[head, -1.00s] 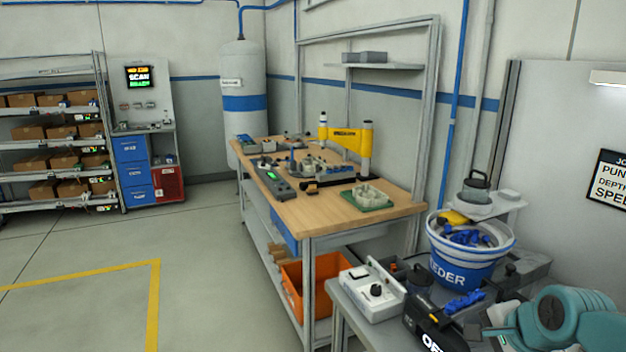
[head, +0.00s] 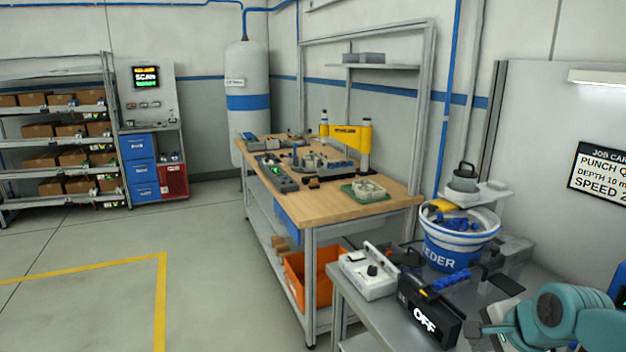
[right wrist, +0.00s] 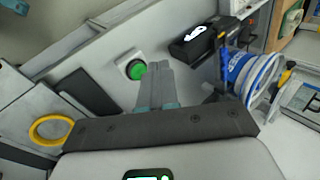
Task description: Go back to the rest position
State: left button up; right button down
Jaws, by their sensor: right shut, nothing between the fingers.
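My right gripper (head: 480,328) shows at the lower right of the head view, at the end of a teal wrist, over the near edge of the grey bench (head: 385,322). In the right wrist view its two grey fingers (right wrist: 158,70) lie together, with nothing between them. Their tips appear beside a green round button (right wrist: 137,70); I cannot tell the gap to it. My left gripper is in neither view.
A black box marked OFF (head: 428,312), a white control box (head: 368,275) and a blue-white feeder bucket (head: 455,250) stand near the right arm. A wooden-topped workbench (head: 310,212) is behind. The floor at left is open.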

jog(key=s+a+f+n+g+y, duration=0.1)
jog(key=s+a+f+g, duration=0.15)
jog(key=f, duration=0.55)
jog(key=s+a+f+g, duration=0.1)
jog(key=s+a+f, duration=0.15)
jog(key=f, duration=0.45)
jog(key=s+a+f+n+g+y, duration=0.15)
jog(key=a+f, duration=0.25)
jog(key=f, duration=0.4)
jog(key=s+a+f+n, duration=0.4)
jog(key=s+f+n, duration=0.1)
jog(key=s+f, duration=0.2)
jog(key=s+a+f+n+g, duration=0.1)
jog(key=s+a+f+n, duration=0.3)
jog(key=s, duration=0.5)
notch_tip(320, 180, down, 3)
jog(key=shift+s+a+f+n, duration=0.2)
jog(key=shift+s+a+n, duration=0.15)
jog(key=shift+n, duration=0.7)
jog(key=shift+s+d, duration=0.15)
jog(key=shift+d, duration=0.05)
